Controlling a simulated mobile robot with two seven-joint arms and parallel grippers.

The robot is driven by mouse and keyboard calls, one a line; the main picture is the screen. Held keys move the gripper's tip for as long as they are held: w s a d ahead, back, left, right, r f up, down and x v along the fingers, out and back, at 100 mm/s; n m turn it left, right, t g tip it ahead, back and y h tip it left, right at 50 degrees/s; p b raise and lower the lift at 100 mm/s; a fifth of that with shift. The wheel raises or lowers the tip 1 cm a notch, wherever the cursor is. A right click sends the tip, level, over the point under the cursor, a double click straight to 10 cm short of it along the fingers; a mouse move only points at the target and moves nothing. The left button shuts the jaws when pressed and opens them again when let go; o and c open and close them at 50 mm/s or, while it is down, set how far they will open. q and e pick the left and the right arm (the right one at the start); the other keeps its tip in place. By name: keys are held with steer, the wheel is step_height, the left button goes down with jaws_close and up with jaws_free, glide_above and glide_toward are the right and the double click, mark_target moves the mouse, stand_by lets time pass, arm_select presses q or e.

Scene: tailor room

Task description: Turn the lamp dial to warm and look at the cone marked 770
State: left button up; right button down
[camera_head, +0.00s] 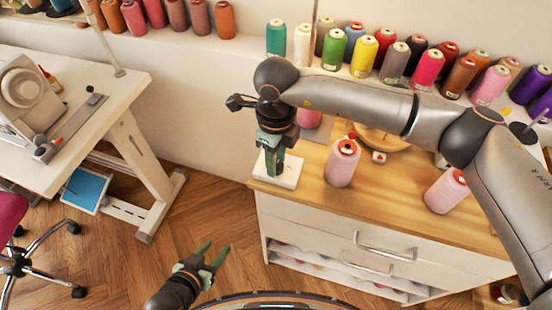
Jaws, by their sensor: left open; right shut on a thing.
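My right gripper (270,167) points down over a white plate-like base (291,178) at the cabinet top's left end. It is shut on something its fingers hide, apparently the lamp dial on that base. The dial's setting cannot be seen. A pink cone (342,164) stands upright right of the base, and another pink cone (446,191) stands further right. A third pink cone (309,118) is partly hidden behind my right arm. No 770 mark is readable on any. My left gripper (214,252) is open and empty, low over the floor.
The wooden cabinet top (390,205) has bare room between the front cones. A round wooden piece (383,143) and a small marked block (379,157) lie behind. Several coloured cones line the back shelf. A white sewing table (125,82) and chair (22,262) stand left.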

stand_by(0.3)
steer(key=c, duration=0.5)
jaws_free()
steer(key=shift+r, duration=0.1)
step_height(320, 180, up, 12)
steer(key=shift+r, duration=0.2)
stand_by(0.3)
